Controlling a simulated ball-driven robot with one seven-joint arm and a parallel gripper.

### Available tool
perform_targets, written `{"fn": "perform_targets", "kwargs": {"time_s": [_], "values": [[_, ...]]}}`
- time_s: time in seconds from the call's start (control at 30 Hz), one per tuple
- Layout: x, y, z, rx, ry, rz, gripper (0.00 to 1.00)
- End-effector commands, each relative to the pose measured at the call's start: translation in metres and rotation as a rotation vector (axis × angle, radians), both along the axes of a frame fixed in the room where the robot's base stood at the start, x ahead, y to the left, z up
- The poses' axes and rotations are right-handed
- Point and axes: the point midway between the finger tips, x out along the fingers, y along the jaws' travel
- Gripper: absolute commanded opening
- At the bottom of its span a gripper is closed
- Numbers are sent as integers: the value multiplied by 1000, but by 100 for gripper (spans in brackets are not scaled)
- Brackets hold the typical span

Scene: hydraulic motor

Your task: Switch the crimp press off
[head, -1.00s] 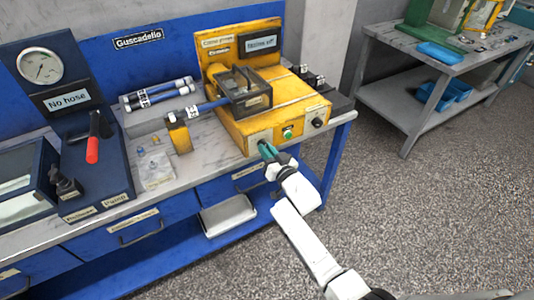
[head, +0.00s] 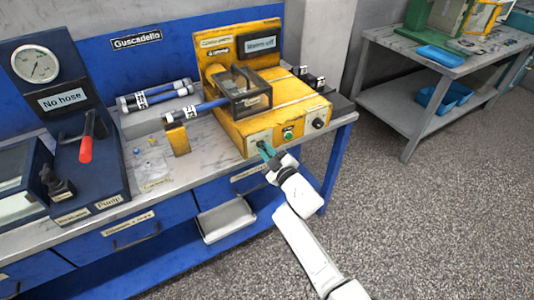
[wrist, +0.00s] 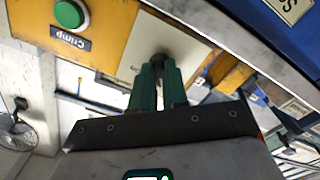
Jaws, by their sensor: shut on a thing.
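The yellow crimp press (head: 243,128) stands at the right end of the workbench. Its upright back plate carries a small display (head: 262,45), whose blurred text seems to end in "off". The front face has a pale switch plate (head: 254,139) at left, a green button (head: 288,133) and a dark knob (head: 318,123). My gripper (head: 264,151) is at the switch plate, its green fingers shut on the small dark switch. The wrist view shows the fingers (wrist: 158,80) against the switch plate (wrist: 150,45), beside the green Crimp button (wrist: 70,14). The fingertips mostly hide the switch.
A gauge panel with a red-handled lever (head: 86,148) stands at left. A open metal drawer or tray (head: 227,219) sits below the bench front. The floor at right is clear.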

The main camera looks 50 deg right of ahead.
Motion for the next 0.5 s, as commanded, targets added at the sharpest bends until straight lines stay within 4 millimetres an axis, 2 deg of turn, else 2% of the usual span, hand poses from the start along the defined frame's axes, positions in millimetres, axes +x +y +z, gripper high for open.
{"fn": "perform_targets", "kwargs": {"time_s": [0.2, 0.5], "values": [[0, 0, -1, -93, 28, 0, 0], [0, 0, -1, -140, 42, 0, 0]]}}
